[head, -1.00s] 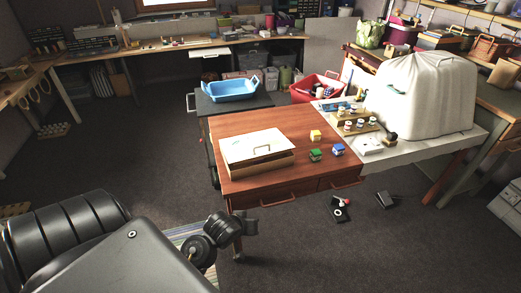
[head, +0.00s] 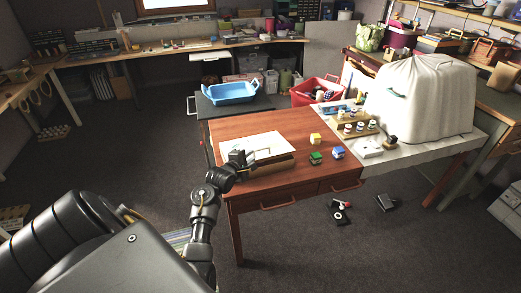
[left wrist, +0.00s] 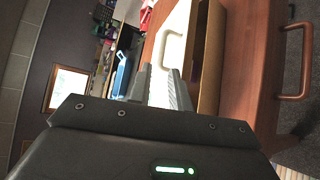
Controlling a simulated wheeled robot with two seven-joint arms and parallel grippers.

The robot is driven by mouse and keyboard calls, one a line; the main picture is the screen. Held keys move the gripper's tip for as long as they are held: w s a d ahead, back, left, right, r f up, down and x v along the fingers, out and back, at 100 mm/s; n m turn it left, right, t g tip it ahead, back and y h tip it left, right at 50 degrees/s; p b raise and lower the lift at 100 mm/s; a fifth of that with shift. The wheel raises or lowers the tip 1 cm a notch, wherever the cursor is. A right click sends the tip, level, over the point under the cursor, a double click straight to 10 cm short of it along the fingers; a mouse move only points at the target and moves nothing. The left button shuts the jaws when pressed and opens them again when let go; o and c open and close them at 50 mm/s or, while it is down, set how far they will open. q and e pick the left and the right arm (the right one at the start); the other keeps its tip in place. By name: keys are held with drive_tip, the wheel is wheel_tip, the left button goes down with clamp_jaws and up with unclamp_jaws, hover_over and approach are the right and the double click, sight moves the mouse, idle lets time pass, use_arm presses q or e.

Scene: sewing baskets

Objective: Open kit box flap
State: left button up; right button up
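The kit box (head: 266,167) sits on the brown wooden table. Its pale flap (head: 262,140) lies on top and carries a slim handle, which also shows in the left wrist view (left wrist: 173,44). My left gripper (head: 243,158) is at the near-left part of the box, by the flap, and hides part of it. In the left wrist view the left gripper's fingers (left wrist: 161,74) are apart, with the handle just beyond them and nothing seen between them. I cannot tell whether they touch the flap. My right gripper is in neither view.
Yellow (head: 315,138), green (head: 315,158) and blue (head: 338,153) cubes stand right of the box. A blue tray (head: 231,92) is behind on a dark surface. A white-covered shape (head: 425,95) and bottle rack (head: 358,128) stand at right. Drawer handles (head: 278,202) stick out in front.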

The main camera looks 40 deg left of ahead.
sight(260, 149)
use_arm(q)
drive_tip(key=x, duration=0.9)
drive_tip(key=shift+w+f, duration=0.1)
drive_tip(key=shift+w, duration=0.25)
drive_tip(key=shift+c, duration=0.3)
clamp_jaws()
